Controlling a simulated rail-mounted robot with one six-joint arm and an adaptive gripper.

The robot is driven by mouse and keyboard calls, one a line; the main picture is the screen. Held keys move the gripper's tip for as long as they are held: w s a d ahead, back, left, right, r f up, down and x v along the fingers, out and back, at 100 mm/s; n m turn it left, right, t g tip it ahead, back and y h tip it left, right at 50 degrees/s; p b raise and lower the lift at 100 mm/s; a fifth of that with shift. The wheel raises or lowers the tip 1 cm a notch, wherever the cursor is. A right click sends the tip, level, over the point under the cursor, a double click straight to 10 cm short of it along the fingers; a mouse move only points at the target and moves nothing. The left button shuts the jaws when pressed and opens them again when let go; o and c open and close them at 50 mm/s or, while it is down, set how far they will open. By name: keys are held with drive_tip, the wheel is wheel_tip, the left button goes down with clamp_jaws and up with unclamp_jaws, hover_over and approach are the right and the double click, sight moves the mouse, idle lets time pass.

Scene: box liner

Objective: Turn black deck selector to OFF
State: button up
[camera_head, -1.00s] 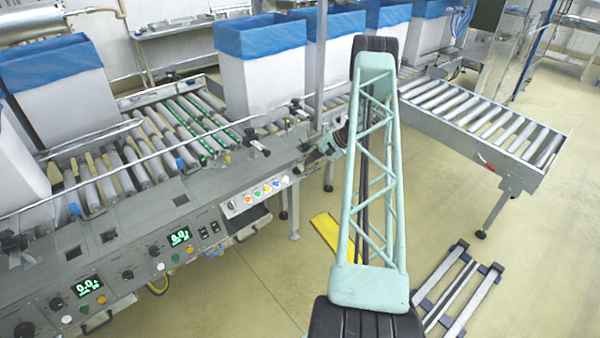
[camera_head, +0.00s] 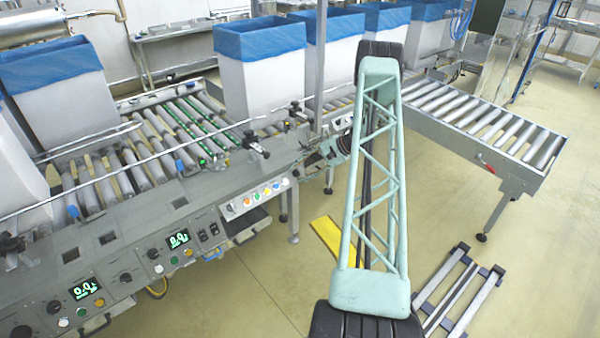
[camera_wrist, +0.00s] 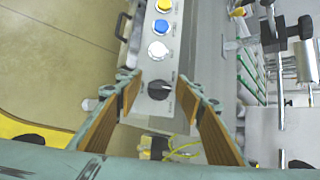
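The black deck selector (camera_wrist: 159,90) is a round knob on a grey control panel in the wrist view, below a row of coloured buttons. Its pointer line is too small to read, and so are the labels beside it. My gripper (camera_wrist: 160,100) is open, with one brown-padded finger on each side of the knob and a gap to it on both sides. Whether the fingertips are level with the knob cannot be told.
White (camera_wrist: 158,50), blue (camera_wrist: 161,27) and yellow (camera_wrist: 163,5) buttons line the panel above the knob. Yellow cables (camera_wrist: 182,148) hang below it. White boxes with blue liners (camera_head: 262,75) stand on the rollers. The floor in front is mostly open.

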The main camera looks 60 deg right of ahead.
drive_tip(key=shift+r, duration=0.1)
idle(0.3)
drive_tip(key=v, duration=0.8)
idle(0.4)
idle(0.6)
